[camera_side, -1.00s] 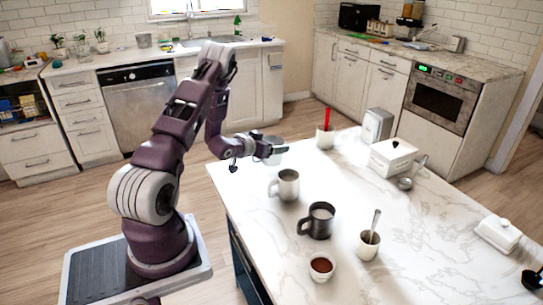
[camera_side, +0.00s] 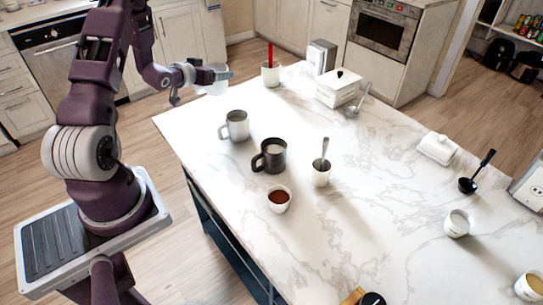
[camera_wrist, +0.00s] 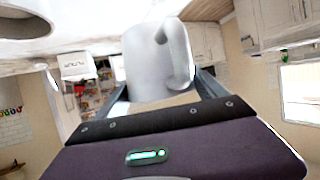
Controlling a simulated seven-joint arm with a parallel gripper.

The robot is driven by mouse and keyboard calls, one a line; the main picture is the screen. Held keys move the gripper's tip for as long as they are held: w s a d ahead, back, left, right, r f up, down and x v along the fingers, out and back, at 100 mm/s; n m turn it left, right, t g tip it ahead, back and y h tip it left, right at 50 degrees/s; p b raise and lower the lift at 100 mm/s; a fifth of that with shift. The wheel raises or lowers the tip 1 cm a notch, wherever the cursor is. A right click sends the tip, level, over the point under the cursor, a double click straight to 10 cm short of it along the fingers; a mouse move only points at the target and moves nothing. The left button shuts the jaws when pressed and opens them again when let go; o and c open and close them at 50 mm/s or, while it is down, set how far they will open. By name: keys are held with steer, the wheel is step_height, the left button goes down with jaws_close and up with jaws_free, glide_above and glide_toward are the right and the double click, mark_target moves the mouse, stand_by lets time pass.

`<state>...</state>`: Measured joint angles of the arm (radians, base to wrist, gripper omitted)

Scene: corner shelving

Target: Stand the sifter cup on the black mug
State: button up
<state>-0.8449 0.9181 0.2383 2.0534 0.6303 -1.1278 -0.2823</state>
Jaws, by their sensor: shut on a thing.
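My gripper (camera_side: 212,77) is shut on a pale cup (camera_side: 212,88), taken to be the sifter cup. It is held in the air near the table's far left edge. In the wrist view the cup (camera_wrist: 150,65) sits between my two fingers, its handle to the right; its inside is hidden. The black mug (camera_side: 275,168) stands upright on the marble table, open at the top, with its handle to the left. The held cup is apart from it, farther back and to the left.
A pale grey mug (camera_side: 238,126) stands between my gripper and the black mug. A cup of red-brown contents (camera_side: 279,205) and a white cup with a spoon (camera_side: 320,177) stand near the black mug. A white cup with a red stick (camera_side: 270,78) is behind.

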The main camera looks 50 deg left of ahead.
steer(key=d+r+m+g+h, duration=0.15)
steer(key=d+m+h, duration=0.6)
steer(key=d, duration=0.85)
steer(key=d+r+m+g+h, duration=0.1)
steer(key=d+r+m+h, duration=0.2)
steer(key=d+m+h, duration=0.8)
steer(key=d+f+n+y, duration=0.3)
steer(key=d+f+n, duration=0.1)
steer(key=f+n, duration=0.1)
steer(key=shift+s+f, duration=0.25)
steer(key=shift+f, duration=0.1)
steer(key=shift+f+t+y, duration=0.2)
steer(key=shift+t+y, duration=0.05)
steer(key=o, duration=1.5)
steer(key=shift+c, duration=0.2)
